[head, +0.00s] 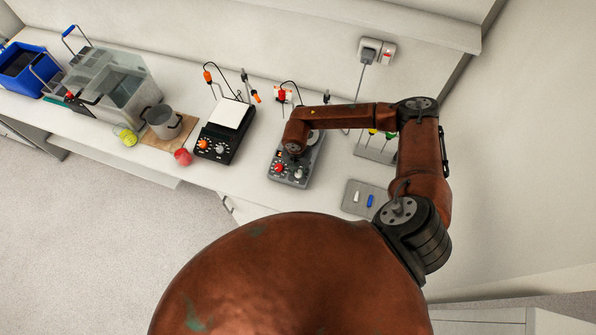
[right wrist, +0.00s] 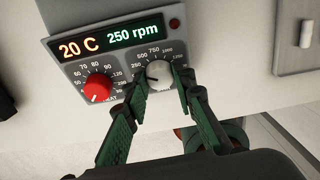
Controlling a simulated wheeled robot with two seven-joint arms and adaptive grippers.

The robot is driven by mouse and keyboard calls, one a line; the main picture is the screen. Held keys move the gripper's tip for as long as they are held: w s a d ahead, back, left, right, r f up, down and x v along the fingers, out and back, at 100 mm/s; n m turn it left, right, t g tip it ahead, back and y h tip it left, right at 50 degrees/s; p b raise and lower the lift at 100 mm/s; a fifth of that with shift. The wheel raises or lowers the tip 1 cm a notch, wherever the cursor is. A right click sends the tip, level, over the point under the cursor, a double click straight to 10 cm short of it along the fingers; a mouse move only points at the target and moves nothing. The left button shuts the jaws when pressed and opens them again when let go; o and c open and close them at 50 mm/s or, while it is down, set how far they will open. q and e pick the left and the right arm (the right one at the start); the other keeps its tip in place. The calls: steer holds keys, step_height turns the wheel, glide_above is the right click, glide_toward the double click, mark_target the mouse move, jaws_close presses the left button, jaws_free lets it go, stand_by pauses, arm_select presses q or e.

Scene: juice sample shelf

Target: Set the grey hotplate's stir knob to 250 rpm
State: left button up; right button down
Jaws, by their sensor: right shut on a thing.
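The grey hotplate (head: 287,182) stands on the bench, partly covered by my right arm in the head view. In the right wrist view its display (right wrist: 110,40) reads 20 C in orange and 250 rpm in green. The light grey stir knob (right wrist: 160,74) is at the right of its front panel, with a dark mark toward the left. A red heat knob (right wrist: 97,88) is to its left. My right gripper (right wrist: 162,84) is shut on the stir knob, one green finger at each side. My left gripper is not in view.
A black hotplate (head: 218,151) with a white top stands to the left. Further left are a grey pot (head: 162,122), a clear tank (head: 122,88) and a blue bin (head: 22,70).

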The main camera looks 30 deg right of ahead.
mark_target(297, 175)
steer(key=c, duration=1.6)
jaws_free()
step_height(297, 175, up, 12)
steer(key=shift+a, duration=0.25)
steer(key=shift+s, duration=0.1)
